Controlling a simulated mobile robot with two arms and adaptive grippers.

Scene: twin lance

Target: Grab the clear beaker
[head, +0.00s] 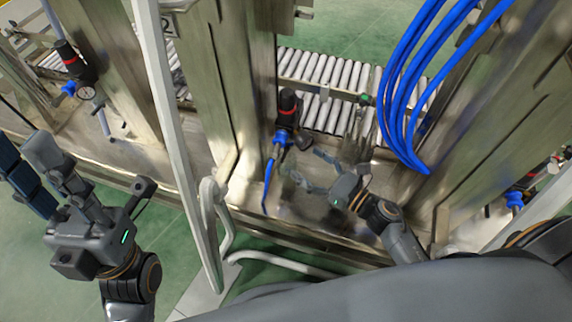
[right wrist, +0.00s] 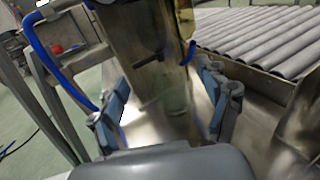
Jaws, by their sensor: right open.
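The clear beaker (right wrist: 176,104) is a faint, see-through shape between the spread fingers of my right gripper (right wrist: 166,80) in the right wrist view. Its outline blends into the shiny metal behind it, and I cannot tell whether a finger touches it. In the head view my right gripper (head: 305,165) is open over the metal ledge, and the beaker is hard to make out there. My left gripper (head: 35,160) is at the far left of the head view, away from the beaker. Its fingers are seen from behind, so its opening is unclear.
A metal ledge (head: 285,215) runs under my right gripper. A black and blue valve (head: 287,115) with a blue hose stands just left of it. Upright steel posts (head: 228,80) and hanging blue cables (head: 400,95) flank the space. A roller conveyor (head: 345,78) lies behind.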

